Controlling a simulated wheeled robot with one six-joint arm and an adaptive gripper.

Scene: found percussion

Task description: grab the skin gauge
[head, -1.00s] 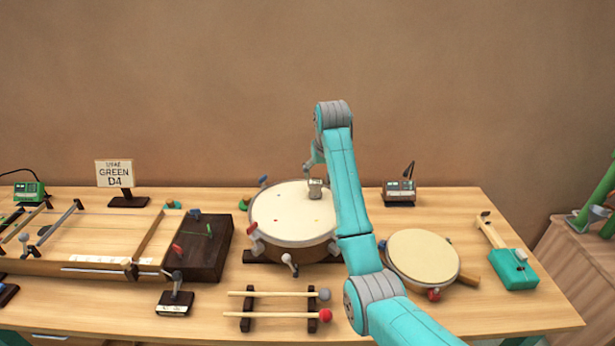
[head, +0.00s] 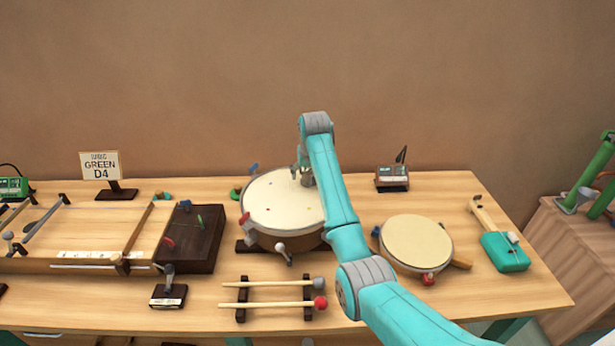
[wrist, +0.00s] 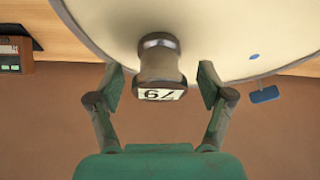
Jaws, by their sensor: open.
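The skin gauge (wrist: 160,62) is a small spool-shaped metal piece with a dark top rim and a white label bearing dark digits. It stands on the pale skin of the large drum (head: 275,210). In the wrist view my gripper (wrist: 161,84) is open, with one finger on each side of the gauge and a visible gap at both sides. In the head view my gripper (head: 301,173) is low over the back right part of the drum skin. There the arm and fingers hide most or all of the gauge.
Tuning pegs (head: 282,249) stick out around the large drum's rim. A smaller frame drum (head: 416,243) lies to the right, a dark device (head: 392,178) behind. Two mallets (head: 270,304) rest in front. A stringed board (head: 80,235) and dark block (head: 193,240) fill the left.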

